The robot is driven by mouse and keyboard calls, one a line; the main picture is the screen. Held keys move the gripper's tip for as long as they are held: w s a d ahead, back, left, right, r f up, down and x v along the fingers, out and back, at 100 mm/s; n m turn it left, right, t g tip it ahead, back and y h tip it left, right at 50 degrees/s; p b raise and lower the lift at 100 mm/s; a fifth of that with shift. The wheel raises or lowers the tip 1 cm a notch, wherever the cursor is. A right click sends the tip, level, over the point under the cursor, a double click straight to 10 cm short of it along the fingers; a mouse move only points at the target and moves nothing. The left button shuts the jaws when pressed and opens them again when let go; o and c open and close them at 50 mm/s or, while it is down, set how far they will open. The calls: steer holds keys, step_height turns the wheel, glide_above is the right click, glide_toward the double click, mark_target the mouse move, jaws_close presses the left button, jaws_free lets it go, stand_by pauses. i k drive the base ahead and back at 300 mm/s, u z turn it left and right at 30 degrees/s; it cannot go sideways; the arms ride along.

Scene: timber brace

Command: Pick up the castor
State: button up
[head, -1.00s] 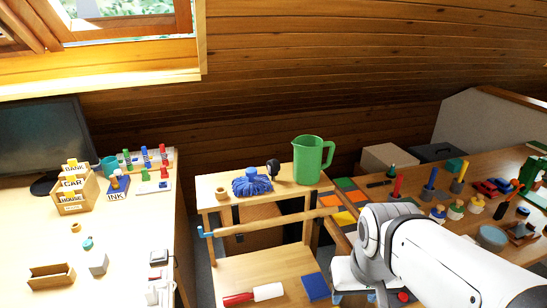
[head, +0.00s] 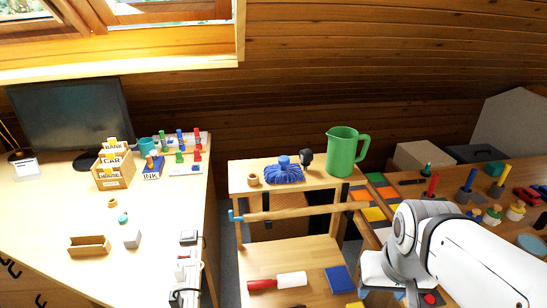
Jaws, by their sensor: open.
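The castor (head: 306,157) appears to be the small black round piece on the top shelf of the wooden stand, between a blue knotted bundle (head: 283,170) and a green jug (head: 346,152). It is small in the picture and its details are hard to make out. My gripper (head: 380,294) is at the lower right, below and well apart from the castor. It points down and is open, with light blue fingertips partly hidden by my white arm. Nothing shows between the fingers.
A wooden rod (head: 290,213) with a light blue end crosses the front of the stand (head: 235,182). A small wooden ring (head: 253,180) is on its top. A red-handled roller (head: 278,282) and a blue book (head: 339,280) lie on the lower shelf. Tables flank both sides.

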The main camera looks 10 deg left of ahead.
mark_target(306, 156)
steer(key=u, duration=1.05)
steer(key=k, duration=0.65)
steer(key=z, duration=0.5)
steer(key=i, duration=0.95)
